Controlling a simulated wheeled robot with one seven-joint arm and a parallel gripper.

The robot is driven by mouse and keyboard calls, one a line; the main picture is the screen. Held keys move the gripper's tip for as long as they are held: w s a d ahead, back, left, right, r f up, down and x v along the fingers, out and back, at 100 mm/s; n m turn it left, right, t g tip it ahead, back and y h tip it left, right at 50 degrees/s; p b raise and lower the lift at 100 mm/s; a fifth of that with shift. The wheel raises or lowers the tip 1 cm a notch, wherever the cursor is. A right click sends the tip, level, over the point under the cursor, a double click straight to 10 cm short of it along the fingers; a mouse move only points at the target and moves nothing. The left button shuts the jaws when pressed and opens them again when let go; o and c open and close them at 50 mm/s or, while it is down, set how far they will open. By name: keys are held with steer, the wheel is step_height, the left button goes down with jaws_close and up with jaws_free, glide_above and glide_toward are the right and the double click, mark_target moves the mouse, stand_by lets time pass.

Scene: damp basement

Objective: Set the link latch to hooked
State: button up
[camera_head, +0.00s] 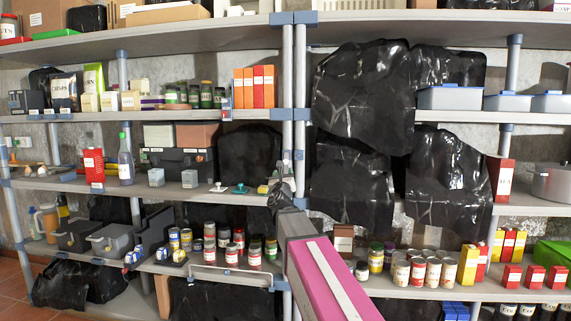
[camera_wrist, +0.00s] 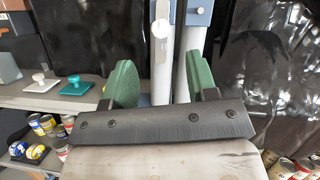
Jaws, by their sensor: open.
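The link latch appears to be a pale strip (camera_wrist: 160,50) with a round spot on it, upright along the left of two shelf posts in the wrist view. A blue-grey collar (camera_wrist: 199,14) sits on the right post beside it. I cannot tell whether the strip joins the two posts. My gripper (camera_wrist: 160,83) is open, its green fingers apart and empty, with the strip above and beyond the gap between them. In the head view my gripper (camera_head: 279,188) is in front of the paired posts, at middle shelf height. My arm hides the posts below.
Metal shelves carry jars, boxes and black plastic sheeting on both sides. A teal-handled stamp-like item (camera_head: 240,188) and a white one (camera_head: 219,187) stand left of my gripper on the middle shelf. Black sheeting (camera_head: 352,185) hangs close on the right.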

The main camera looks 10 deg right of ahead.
mark_target(286, 164)
steer(key=x, duration=0.9)
steer(key=shift+w+d+r, duration=0.1)
steer(key=shift+w+r, duration=0.05)
steer(key=shift+w, duration=0.2)
jaws_close()
